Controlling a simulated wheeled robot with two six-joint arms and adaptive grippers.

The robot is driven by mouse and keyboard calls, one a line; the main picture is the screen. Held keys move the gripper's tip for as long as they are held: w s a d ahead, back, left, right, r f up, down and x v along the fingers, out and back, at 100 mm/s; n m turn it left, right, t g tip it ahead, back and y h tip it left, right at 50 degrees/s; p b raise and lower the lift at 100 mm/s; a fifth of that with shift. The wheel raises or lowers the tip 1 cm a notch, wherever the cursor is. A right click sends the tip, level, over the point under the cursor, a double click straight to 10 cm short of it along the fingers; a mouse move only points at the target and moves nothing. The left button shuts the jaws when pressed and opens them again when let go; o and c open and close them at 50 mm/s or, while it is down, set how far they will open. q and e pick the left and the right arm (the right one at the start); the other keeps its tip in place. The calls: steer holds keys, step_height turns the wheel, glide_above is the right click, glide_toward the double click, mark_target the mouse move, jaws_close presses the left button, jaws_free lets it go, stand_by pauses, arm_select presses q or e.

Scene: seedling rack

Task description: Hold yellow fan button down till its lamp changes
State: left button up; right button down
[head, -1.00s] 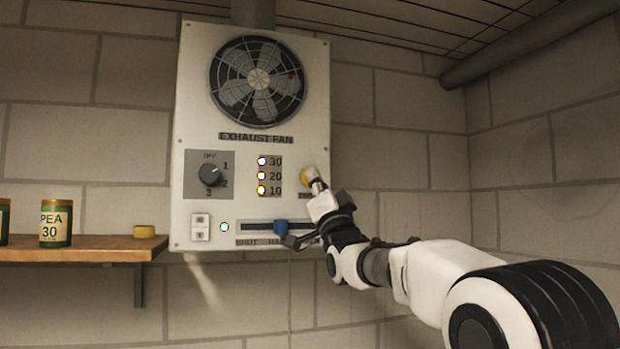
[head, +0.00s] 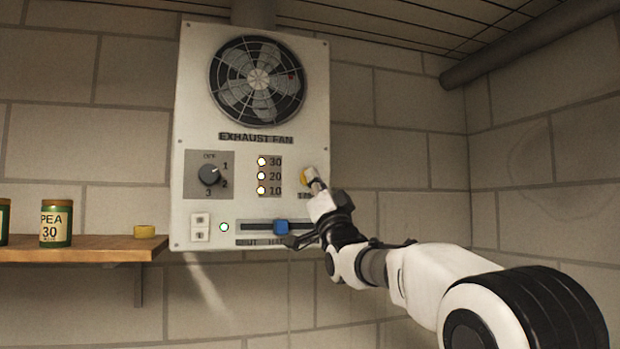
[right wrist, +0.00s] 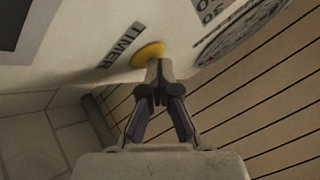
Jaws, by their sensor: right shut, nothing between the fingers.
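The yellow button (head: 307,176) sits on the right side of the white exhaust fan panel (head: 225,138). In the right wrist view the yellow button (right wrist: 148,54) is beside the word TIMER. My right gripper (head: 314,183) is shut and empty, with its fingertips at the button and partly covering it. In the right wrist view the closed fingertips (right wrist: 158,68) overlap the button's lower edge; I cannot tell how far it is pressed. The lamps marked 30 (head: 262,161), 20 (head: 262,176) and 10 (head: 262,190) all look lit. My left gripper is not in view.
A wooden shelf (head: 90,250) at left holds a pea tin (head: 56,223) and a yellow object (head: 145,231).

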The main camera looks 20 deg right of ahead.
stand_by(0.8)
steer(key=shift+s+f+b, duration=0.1)
steer(key=shift+s+b, duration=0.65)
steer(key=shift+b, duration=0.35)
steer(key=s+b, duration=0.5)
steer(key=shift+d, duration=0.1)
